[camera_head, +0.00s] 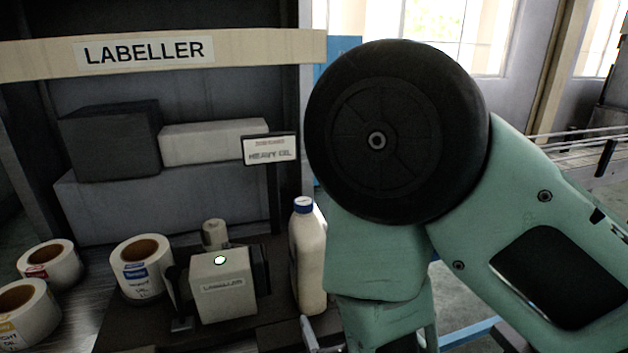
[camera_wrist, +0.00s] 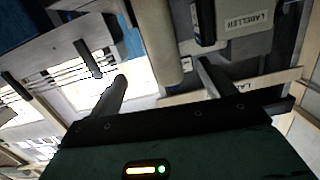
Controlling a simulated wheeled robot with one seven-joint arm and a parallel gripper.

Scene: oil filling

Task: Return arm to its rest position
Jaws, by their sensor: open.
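My green arm with its black round joint cover fills the right half of the head view. My gripper (camera_wrist: 162,71) is open, its two dark fingers spread apart in the wrist view. A cream bottle (camera_head: 308,262) with a blue-rimmed cap stands upright beside the labeller, just left of my arm. In the wrist view the bottle (camera_wrist: 156,36) shows between the finger lines, with visible gaps on both sides. I cannot tell how far it is beyond the fingertips. In the head view my gripper is mostly cut off by the bottom edge.
The labeller machine (camera_head: 223,287) stands left of the bottle, with a label roll (camera_head: 141,268) beside it. More rolls (camera_head: 50,264) lie at the far left. A "HEAVY OIL" display (camera_head: 270,149) is behind the bottle. A beam with a LABELLER sign (camera_head: 144,52) spans above. Windows and open floor are at right.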

